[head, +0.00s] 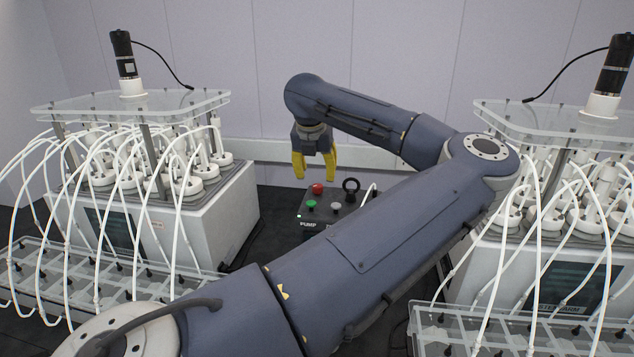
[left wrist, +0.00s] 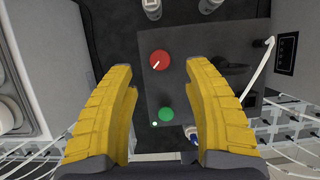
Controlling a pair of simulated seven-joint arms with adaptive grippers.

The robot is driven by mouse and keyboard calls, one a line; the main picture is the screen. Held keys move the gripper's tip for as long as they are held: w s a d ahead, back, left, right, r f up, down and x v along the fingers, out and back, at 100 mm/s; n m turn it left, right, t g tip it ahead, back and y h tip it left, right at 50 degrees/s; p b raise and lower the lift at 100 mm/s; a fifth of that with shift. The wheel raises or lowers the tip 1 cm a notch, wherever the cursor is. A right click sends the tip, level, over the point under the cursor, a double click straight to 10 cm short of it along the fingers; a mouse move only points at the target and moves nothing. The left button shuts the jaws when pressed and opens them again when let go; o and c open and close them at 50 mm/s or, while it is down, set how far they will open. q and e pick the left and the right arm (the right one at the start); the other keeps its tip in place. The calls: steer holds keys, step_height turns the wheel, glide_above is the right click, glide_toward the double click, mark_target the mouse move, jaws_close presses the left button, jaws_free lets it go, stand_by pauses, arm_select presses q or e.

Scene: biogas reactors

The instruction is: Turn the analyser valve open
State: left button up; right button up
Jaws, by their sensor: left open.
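A dark control box (head: 327,218) marked PUMP stands on the bench between the two reactor units. I cannot read which part is the analyser valve. In the left wrist view the red knob (left wrist: 160,60) bears a white line slanting to lower left. My left gripper (head: 316,172) is open and empty, pointing down above the box. Its yellow fingers (left wrist: 164,95) straddle the knob's view without touching it; the right finger partly hides the black handle (left wrist: 233,67).
A left reactor unit (head: 222,220) and a right one (head: 480,270) flank the box, with white tubes arching to clear racks in front. A pale wall rail (head: 270,152) runs behind. My left arm crosses in front of the box.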

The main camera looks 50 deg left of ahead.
arm_select(q)
steer(key=v, duration=0.6)
stand_by(0.4)
